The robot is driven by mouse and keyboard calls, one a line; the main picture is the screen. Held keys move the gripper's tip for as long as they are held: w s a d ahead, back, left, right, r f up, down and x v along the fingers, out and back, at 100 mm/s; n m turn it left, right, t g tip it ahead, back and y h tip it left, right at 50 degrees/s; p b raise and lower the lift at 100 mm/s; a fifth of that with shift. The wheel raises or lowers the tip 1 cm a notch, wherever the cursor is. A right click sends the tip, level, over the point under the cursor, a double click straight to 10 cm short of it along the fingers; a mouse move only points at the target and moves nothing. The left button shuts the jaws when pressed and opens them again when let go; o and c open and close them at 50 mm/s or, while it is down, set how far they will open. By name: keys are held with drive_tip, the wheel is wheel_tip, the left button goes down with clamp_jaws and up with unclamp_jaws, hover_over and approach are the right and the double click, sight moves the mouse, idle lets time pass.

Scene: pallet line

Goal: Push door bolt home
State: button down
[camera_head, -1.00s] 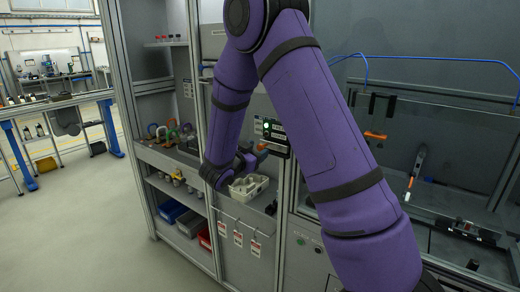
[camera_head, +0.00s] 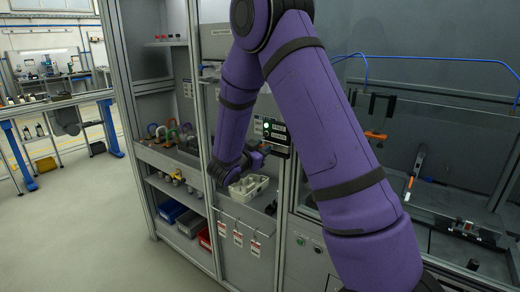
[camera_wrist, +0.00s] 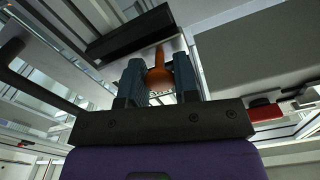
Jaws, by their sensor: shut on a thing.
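In the wrist view, an orange bolt handle (camera_wrist: 158,78) with a round end sits between the two fingers of my gripper (camera_wrist: 159,80). The fingers are shut on it. The handle's stem runs up toward a light metal plate beside a dark bar (camera_wrist: 128,34). My purple arm hides part of that area, and the bolt's travel and seat cannot be made out.
A pale tray (camera_head: 249,187) with parts stands just below my gripper. Red-and-white tags (camera_head: 238,238) hang under the ledge. Another orange handle (camera_head: 375,136) is on the enclosure at right. A red part (camera_wrist: 265,112) shows right of my gripper. Open floor lies left.

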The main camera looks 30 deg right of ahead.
sight(277, 148)
drive_tip(key=shift+s+d, duration=0.35)
drive_tip(key=shift+s, duration=0.55)
drive_tip(key=shift+s+d, duration=0.35)
drive_tip(key=shift+s, duration=0.55)
drive_tip(key=shift+f, duration=0.1)
drive_tip(key=c, duration=0.9)
unclamp_jaws()
drive_tip(key=shift+s, duration=0.15)
drive_tip(key=shift+o, duration=0.2)
drive_tip(key=shift+a, duration=0.5)
drive_tip(key=v, duration=0.9)
drive_tip(key=shift+s+a, duration=0.2)
drive_tip(key=shift+a, duration=0.1)
